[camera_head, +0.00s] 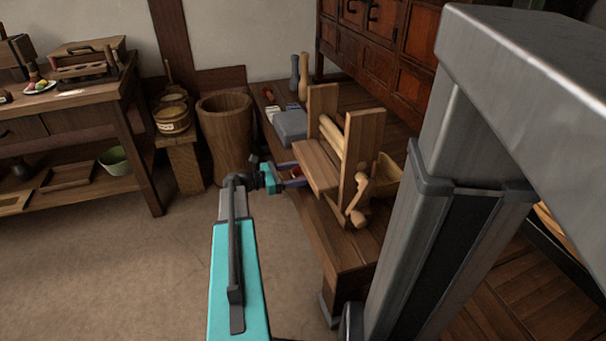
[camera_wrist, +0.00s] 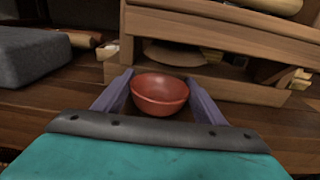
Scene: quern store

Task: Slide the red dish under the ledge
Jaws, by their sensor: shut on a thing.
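The red dish (camera_wrist: 160,93) is a small round bowl, upright, between the two purple fingers of my gripper (camera_wrist: 160,88). My gripper is shut on it, at or just above the wooden bench top. In the head view only a bit of the red dish (camera_head: 297,172) shows, beside my gripper (camera_head: 292,181). The ledge appears to be the jutting board (camera_head: 316,165) of a wooden roller device; in the wrist view this board (camera_wrist: 225,32) crosses above and beyond the dish. Under it is a low gap with a lower wooden piece behind the dish.
A grey block (camera_wrist: 38,60) lies on the bench left of the dish; it also shows in the head view (camera_head: 290,125). The device's crank handle (camera_head: 357,200) sticks out at the front. A wooden tub (camera_head: 226,135) stands left of the bench. The floor in front is clear.

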